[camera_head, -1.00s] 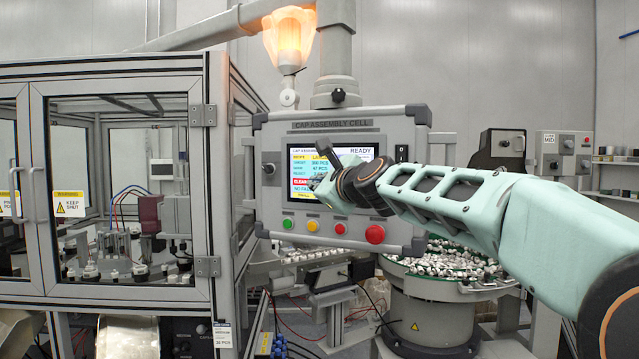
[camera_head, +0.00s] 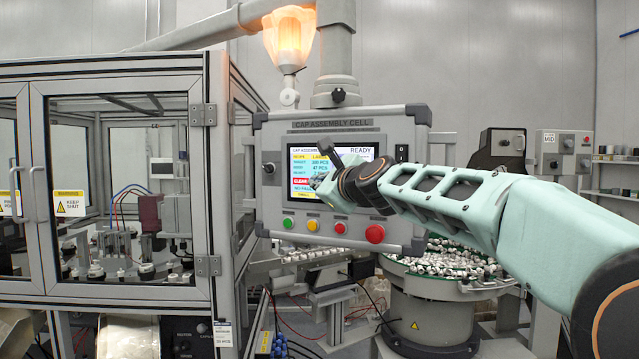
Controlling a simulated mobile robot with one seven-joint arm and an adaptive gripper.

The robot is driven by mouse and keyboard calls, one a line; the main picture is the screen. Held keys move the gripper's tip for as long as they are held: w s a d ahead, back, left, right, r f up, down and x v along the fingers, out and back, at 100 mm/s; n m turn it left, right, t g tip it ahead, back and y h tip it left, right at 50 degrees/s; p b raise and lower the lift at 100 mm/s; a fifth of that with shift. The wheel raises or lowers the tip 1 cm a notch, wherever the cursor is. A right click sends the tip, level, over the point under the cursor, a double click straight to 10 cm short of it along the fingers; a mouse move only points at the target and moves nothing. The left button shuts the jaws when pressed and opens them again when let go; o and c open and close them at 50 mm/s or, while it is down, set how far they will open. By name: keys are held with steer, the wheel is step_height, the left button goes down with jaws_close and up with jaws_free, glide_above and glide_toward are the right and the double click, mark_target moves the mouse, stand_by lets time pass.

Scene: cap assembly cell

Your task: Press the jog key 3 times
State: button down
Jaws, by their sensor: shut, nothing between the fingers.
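The control panel (camera_head: 270,222), headed CAP ASSEMBLY CELL, carries a lit screen (camera_head: 303,160) reading READY. My gripper (camera_head: 317,182) is shut and empty in front of the screen's lower part, above the buttons. I cannot tell whether it touches the panel. My wrist and arm hide the screen's lower right.
A glazed machine enclosure (camera_head: 120,78) stands at the left. A lit orange lamp (camera_head: 289,38) is above the panel. A bowl feeder (camera_head: 430,290) full of small parts stands below my arm. A grey control box (camera_head: 563,152) is at the right.

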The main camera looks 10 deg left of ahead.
steer(key=shift+s+a+b, duration=0.15)
steer(key=shift+s+b, duration=0.15)
steer(key=shift+s, duration=0.4)
steer(key=s, duration=0.2)
steer(key=s+a+b, duration=0.1)
steer(key=s, duration=0.1)
steer(key=shift+s+b, duration=0.3)
steer(key=shift+s, duration=0.1)
steer(key=shift+f, duration=0.15)
stand_by(4.3)
